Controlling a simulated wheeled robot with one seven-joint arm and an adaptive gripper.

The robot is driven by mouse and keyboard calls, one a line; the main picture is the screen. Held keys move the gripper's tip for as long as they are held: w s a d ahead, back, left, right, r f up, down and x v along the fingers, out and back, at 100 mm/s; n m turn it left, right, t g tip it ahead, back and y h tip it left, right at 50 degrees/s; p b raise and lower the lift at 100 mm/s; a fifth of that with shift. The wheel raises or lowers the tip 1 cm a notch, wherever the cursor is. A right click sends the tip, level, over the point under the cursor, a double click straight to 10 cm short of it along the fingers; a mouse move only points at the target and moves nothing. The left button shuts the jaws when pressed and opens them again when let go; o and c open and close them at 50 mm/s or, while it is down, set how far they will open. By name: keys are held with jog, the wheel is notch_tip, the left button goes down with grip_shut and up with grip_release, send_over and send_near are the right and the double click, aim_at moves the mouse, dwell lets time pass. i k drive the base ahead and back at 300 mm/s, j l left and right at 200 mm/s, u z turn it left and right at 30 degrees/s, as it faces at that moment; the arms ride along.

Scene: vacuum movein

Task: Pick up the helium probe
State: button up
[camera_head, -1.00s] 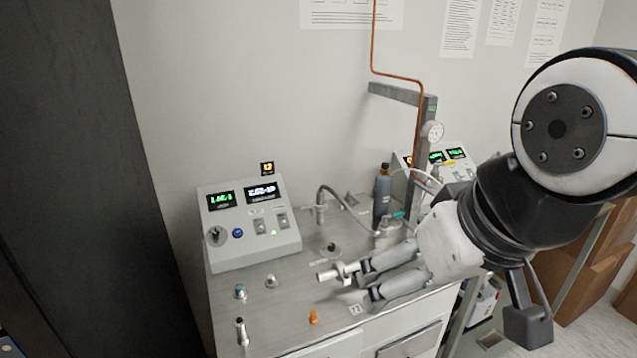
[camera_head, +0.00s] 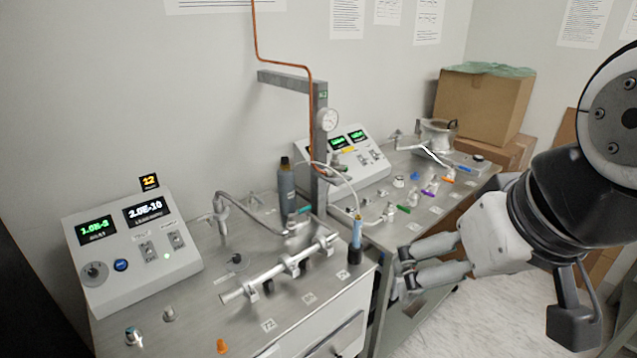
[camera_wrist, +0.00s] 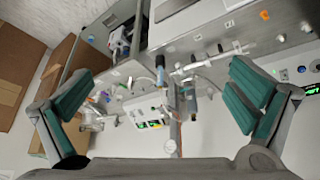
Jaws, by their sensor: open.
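What looks like the helium probe (camera_head: 356,234) is a slim, blue-topped piece standing upright in a dark holder at the right front corner of the near bench. A thin pale hose rises from its top. It also shows in the wrist view (camera_wrist: 160,61), small and between my spread fingers but farther off. My gripper (camera_head: 402,270) is open and empty, right of the probe and apart from it, beyond the bench edge. In the wrist view my gripper (camera_wrist: 162,90) shows its green-padded fingers wide apart.
A metal tube (camera_head: 280,268) lies across supports on the near bench. A grey bottle (camera_head: 287,188) and an upright post (camera_head: 319,140) with a gauge stand behind the probe. A second bench (camera_head: 460,182) with small coloured fittings is at the right. Cardboard boxes (camera_head: 483,105) stand beyond.

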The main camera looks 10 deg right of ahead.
aim_at(357, 222)
jog(key=i+l+z, duration=0.25)
jog(key=i, duration=0.2)
jog(key=i+l+z, duration=0.2)
jog(key=i, duration=0.2)
